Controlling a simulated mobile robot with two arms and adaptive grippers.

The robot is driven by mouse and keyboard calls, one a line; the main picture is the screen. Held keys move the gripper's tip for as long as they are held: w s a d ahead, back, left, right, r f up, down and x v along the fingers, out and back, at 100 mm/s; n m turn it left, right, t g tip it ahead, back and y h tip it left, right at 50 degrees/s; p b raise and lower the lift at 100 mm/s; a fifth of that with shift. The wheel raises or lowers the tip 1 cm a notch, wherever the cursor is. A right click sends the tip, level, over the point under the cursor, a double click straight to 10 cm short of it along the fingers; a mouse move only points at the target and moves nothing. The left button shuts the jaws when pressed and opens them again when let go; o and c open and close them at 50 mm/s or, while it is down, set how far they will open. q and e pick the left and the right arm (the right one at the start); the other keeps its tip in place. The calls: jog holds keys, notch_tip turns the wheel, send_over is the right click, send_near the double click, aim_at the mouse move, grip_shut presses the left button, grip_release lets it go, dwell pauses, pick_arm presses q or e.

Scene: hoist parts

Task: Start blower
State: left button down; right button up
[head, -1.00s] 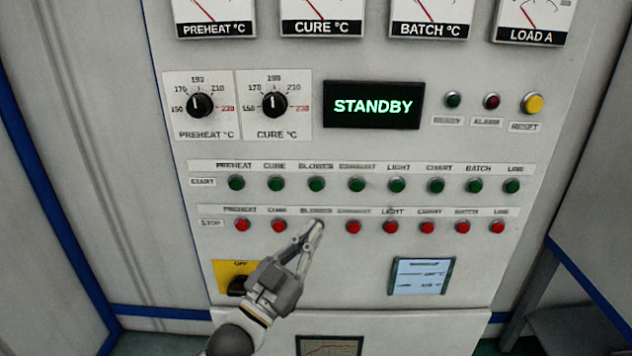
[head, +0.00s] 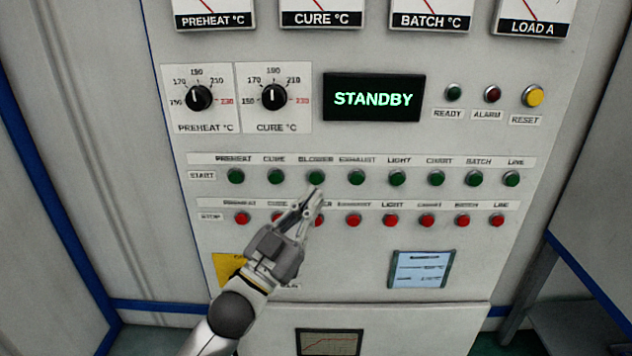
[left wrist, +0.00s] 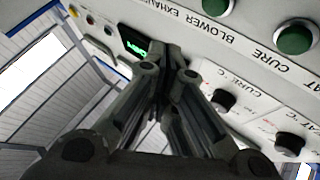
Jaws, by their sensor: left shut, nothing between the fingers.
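The green blower START button (head: 316,177) is third from the left in the upper button row of the panel. My left gripper (head: 316,192) is shut and empty, with its fingertips just below that button; I cannot tell whether they touch it. The gripper partly covers the red blower STOP button (head: 319,221) in the lower row. In the left wrist view the closed fingers (left wrist: 172,60) point at the panel, and a green button (left wrist: 215,6) shows at the top edge by the upside-down blower label. The display (head: 373,98) reads STANDBY. My right gripper is not in view.
Cure START (head: 275,177) and exhaust START (head: 356,177) flank the blower button closely. Two black knobs (head: 199,97) (head: 274,97) sit above. A yellow reset button (head: 532,96) is at upper right. A yellow plate (head: 230,268) is partly behind my arm.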

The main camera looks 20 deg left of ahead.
aim_at(312, 183)
pick_arm(q)
jog(key=shift+w+a+b, duration=0.15)
jog(key=shift+w+a, duration=0.1)
jog(key=shift+w, duration=0.65)
jog(key=shift+w+a+b, duration=0.1)
jog(key=shift+w+a, duration=0.15)
jog(key=shift+w, duration=0.6)
jog(key=shift+w+a+b, duration=0.15)
jog(key=shift+w+a, duration=0.1)
jog(key=shift+w, duration=0.65)
jog(key=shift+w+a, duration=0.1)
jog(key=shift+w, duration=0.3)
jog(key=shift+w+a, duration=0.15)
jog(key=shift+w, duration=0.3)
jog(key=shift+s, duration=0.15)
jog(key=shift+s+d, duration=0.25)
jog(key=shift+s, duration=0.45)
